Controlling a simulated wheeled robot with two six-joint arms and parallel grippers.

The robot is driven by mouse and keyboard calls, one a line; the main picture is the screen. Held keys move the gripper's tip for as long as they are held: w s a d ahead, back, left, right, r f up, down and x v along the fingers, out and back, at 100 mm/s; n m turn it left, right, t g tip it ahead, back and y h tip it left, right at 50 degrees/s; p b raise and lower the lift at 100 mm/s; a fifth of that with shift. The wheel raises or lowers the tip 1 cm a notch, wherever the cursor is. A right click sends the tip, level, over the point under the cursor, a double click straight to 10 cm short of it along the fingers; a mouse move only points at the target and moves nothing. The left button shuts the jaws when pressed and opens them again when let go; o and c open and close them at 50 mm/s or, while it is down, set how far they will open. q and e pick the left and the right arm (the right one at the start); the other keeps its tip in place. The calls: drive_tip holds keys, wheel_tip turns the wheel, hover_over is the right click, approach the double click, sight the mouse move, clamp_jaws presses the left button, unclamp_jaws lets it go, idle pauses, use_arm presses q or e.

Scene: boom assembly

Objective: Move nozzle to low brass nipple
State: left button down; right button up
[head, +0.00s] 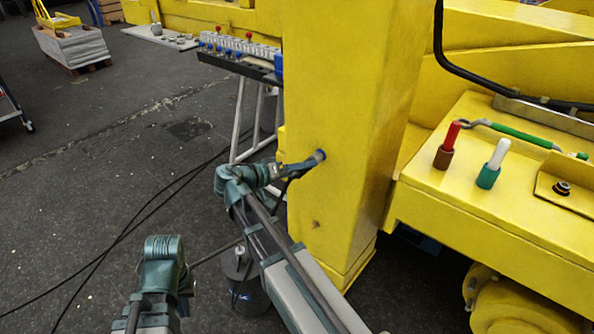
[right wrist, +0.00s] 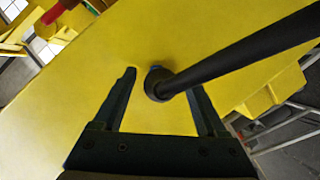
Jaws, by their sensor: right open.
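The nozzle is a dark round end on a black hose (right wrist: 237,55); in the right wrist view it sits against the yellow column between my fingers. In the head view the nozzle end is at a blue fitting (head: 319,155) on the column (head: 335,100). My right gripper (head: 303,166) is open, with one finger on each side of the nozzle; it also shows in the right wrist view (right wrist: 165,90). A small brownish spot (head: 316,224), perhaps the low brass nipple, is lower on the column. My left gripper (head: 186,280) is at the lower left, its fingers hidden.
A dark cylindrical can (head: 245,285) with a rod stands on the floor beside my right arm. Black cables lie on the floor. A rack of fittings (head: 240,55) stands behind the column. A yellow ledge (head: 480,200) with red and white handled parts is at right.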

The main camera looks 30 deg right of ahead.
clamp_jaws()
idle(0.7)
